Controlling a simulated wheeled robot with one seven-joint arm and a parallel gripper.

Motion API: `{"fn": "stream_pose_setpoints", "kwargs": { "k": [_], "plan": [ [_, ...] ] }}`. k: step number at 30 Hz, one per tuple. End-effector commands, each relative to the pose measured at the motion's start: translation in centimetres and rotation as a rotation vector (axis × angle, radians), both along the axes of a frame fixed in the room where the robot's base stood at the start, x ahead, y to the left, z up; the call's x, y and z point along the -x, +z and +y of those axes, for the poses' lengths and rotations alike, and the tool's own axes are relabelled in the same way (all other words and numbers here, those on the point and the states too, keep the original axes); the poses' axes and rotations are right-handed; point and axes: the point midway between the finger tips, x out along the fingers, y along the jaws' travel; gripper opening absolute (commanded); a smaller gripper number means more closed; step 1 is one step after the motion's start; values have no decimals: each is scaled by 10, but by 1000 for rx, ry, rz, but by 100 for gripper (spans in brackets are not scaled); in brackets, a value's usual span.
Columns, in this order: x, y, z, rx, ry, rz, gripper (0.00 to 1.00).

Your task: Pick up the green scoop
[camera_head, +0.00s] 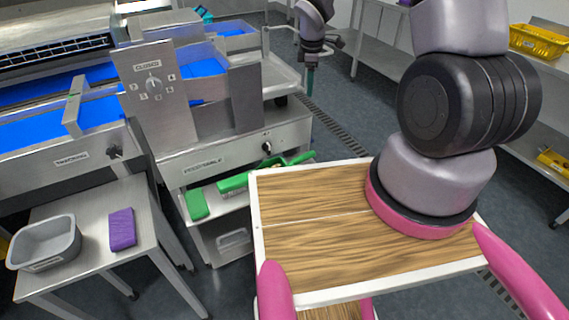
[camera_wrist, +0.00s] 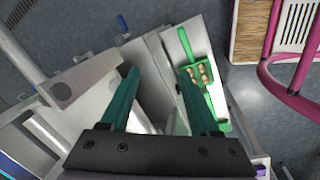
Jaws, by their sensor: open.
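The green scoop (camera_wrist: 210,92) shows in the wrist view, right of centre, with several brown dates in its pan and its handle (camera_wrist: 184,42) pointing up the picture. It lies on a pale metal surface. In the head view its green handle (camera_head: 301,157) shows at the lower front of the grading machine, partly hidden by my wooden-topped deck. My gripper (camera_wrist: 160,78) is open, with teal fingers apart and nothing between them. The right finger overlaps the scoop's pan in the picture; I cannot tell if they touch. In the head view my gripper (camera_head: 310,82) hangs above and beyond the scoop.
A side table (camera_head: 85,262) at the left bears a grey tub (camera_head: 45,243) and a purple sponge (camera_head: 122,229). A green block (camera_head: 197,204) lies on the machine's lower shelf. The metal machine (camera_head: 235,145) stands close to the scoop. Yellow crates (camera_head: 539,42) sit on a right-hand rack.

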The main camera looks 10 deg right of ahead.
Motion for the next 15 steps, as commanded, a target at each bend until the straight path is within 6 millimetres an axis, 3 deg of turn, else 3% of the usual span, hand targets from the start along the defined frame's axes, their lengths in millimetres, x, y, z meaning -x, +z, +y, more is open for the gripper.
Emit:
{"fn": "stream_pose_setpoints", "kwargs": {
  "k": [1,6,9,15],
  "plan": [
    [3,-36,6,8,88,39,62],
    [16,-123,23,8,345,113,62],
    [25,-157,30,1,447,139,62],
    [36,-192,36,-8,536,162,62]
  ]
}}
